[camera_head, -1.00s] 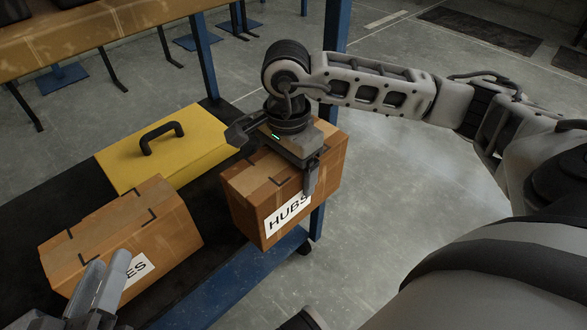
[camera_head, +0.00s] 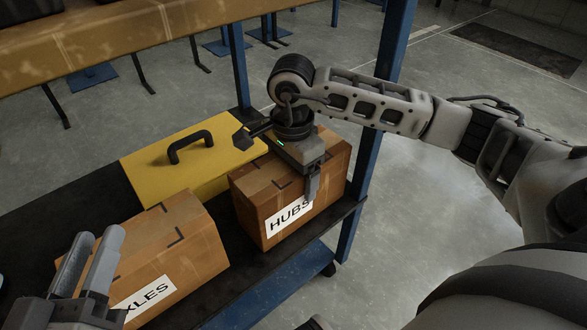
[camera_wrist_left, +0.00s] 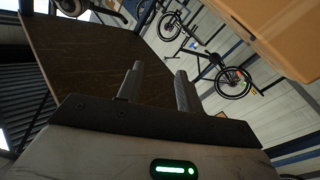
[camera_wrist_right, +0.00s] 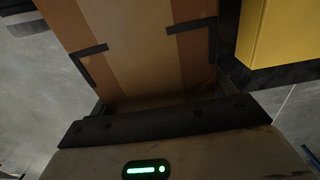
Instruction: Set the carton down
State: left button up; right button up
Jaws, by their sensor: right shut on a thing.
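The HUBS carton (camera_head: 249,207), brown with a white label, is upright at the right end of the dark cart top. My right gripper (camera_head: 281,166) is shut on it from above, one finger down its labelled side. Its taped top fills the right wrist view (camera_wrist_right: 137,65). The carton's base is at or very near the cart top (camera_head: 225,296); I cannot tell whether it touches. My left gripper (camera_head: 88,262) is at the lower left, beside the second carton, AXLES (camera_head: 190,249). Its two fingers stand apart with nothing between them, as in the left wrist view (camera_wrist_left: 160,88).
A yellow case (camera_head: 150,165) with a black handle lies behind the cartons, close to the HUBS carton. A blue post (camera_head: 372,150) rises at the cart's right corner. A worn bench (camera_head: 150,38) stands behind. Open floor (camera_head: 440,210) is at the right.

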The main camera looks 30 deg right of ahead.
pick_arm(q)
jog(key=shift+w+r, duration=0.1)
jog(key=shift+r, duration=0.05)
pick_arm(e)
jog(key=shift+w+r, duration=0.1)
jog(key=o, duration=2)
jog(key=shift+f, duration=0.25)
jog(key=shift+c, duration=0.2)
jog(key=shift+r, duration=0.15)
notch_tip(320, 180, up, 6)
jog(key=p, duration=0.2)
jog(key=shift+r+p, duration=0.25)
jog(key=shift+p, duration=0.1)
jog(key=shift+r, duration=0.5)
pick_arm(q)
jog(key=f, duration=0.1)
jog(key=s+f+g, duration=0.1)
jog(key=f+n+g+y, duration=0.1)
jog(key=shift+s+d, duration=0.1)
jog(key=shift+s, duration=0.15)
